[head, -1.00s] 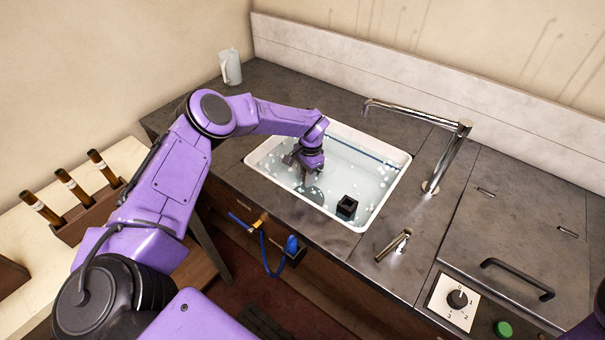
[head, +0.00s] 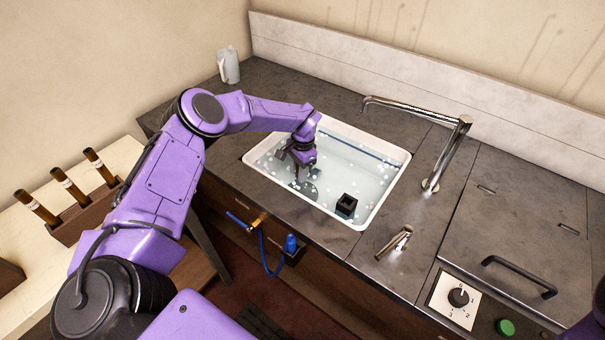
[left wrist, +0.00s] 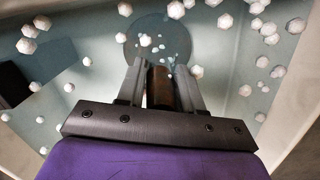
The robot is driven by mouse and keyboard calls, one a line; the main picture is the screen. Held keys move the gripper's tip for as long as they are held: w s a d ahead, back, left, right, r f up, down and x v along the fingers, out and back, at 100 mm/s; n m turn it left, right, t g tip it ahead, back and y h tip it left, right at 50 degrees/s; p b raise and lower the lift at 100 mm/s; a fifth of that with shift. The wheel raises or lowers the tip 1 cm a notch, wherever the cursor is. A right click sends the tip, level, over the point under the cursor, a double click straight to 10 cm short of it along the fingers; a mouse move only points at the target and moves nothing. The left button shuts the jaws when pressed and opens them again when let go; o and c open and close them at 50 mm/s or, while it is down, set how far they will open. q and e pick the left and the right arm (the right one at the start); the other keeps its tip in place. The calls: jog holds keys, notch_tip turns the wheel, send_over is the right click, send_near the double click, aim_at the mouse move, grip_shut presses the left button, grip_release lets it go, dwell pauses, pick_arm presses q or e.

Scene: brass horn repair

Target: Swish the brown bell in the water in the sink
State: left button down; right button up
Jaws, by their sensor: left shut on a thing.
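The white sink (head: 384,203) holds clear water with white foam bits on it. My left gripper (head: 299,178) points down into the left part of the sink. In the left wrist view, my left gripper (left wrist: 160,86) is shut on the dark brown tube of the brown bell (left wrist: 158,88). The bell's wide round end (left wrist: 150,38) shows as a dark disc under the water, beyond the fingertips. In the head view the bell is mostly hidden by the gripper and water. My right gripper is not in view.
A black block (head: 346,206) stands in the sink at its front right. A chrome faucet (head: 445,150) and a small metal lever (head: 394,243) are right of the sink. A white jug (head: 229,66) stands at the back left. A rack (head: 85,212) holds brown-and-gold sticks at left.

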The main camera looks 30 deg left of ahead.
pick_arm(q)
jog(key=shift+a, duration=0.2)
jog(key=shift+s+d, duration=0.1)
jog(key=shift+d, duration=1.45)
jog(key=shift+a, duration=0.1)
jog(key=shift+a+b, duration=0.65)
jog(key=shift+a, duration=0.8)
jog(key=shift+d, duration=0.1)
jog(key=shift+d, duration=1.45)
jog(key=shift+a, duration=0.15)
